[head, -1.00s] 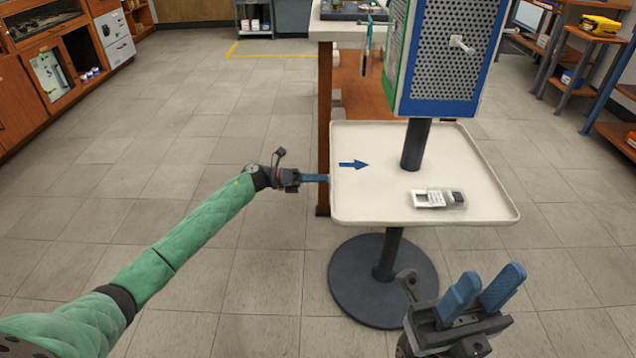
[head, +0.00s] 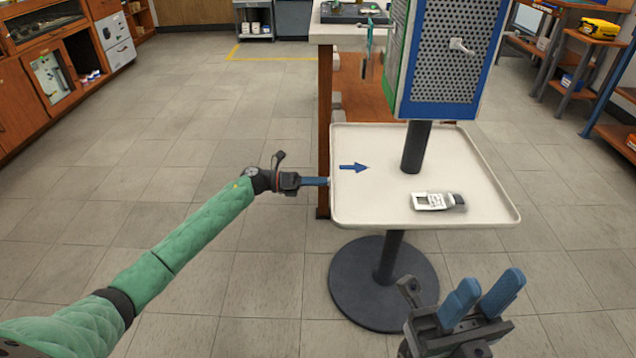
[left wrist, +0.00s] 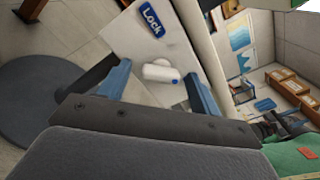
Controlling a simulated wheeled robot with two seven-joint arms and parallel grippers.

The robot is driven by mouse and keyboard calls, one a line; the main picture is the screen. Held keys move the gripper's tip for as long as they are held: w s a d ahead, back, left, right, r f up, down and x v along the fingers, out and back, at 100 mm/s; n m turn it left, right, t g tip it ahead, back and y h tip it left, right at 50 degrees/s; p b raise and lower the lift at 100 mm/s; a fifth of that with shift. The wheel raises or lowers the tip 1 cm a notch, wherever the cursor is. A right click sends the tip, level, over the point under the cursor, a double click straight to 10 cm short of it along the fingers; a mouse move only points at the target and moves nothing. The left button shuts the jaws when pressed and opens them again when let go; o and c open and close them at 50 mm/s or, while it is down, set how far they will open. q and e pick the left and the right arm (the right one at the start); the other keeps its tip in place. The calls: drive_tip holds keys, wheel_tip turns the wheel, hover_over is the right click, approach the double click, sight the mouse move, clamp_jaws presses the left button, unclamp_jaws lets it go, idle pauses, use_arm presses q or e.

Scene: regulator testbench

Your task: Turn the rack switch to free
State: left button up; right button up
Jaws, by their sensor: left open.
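The rack switch (left wrist: 160,72) shows in the left wrist view as a white knob with a blue mark at its right end. It sits on a pale panel, below a blue label reading "Lock" (left wrist: 152,20). My left gripper (left wrist: 158,74) is open, with one blue finger on each side of the knob. I cannot tell whether a finger touches it. My right gripper (head: 488,292) is open and empty at the lower right.
A handheld device (head: 438,201) lies on the tray. A post (head: 416,147) carries a blue perforated box (head: 445,62) above it. A workbench stands behind the tray. The floor (head: 260,120) at left is clear.

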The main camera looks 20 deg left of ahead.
use_arm(q)
drive_tip(key=v, duration=0.7)
drive_tip(key=shift+a+p, duration=0.3)
drive_tip(key=shift+p, duration=0.15)
drive_tip(key=shift+s, duration=0.15)
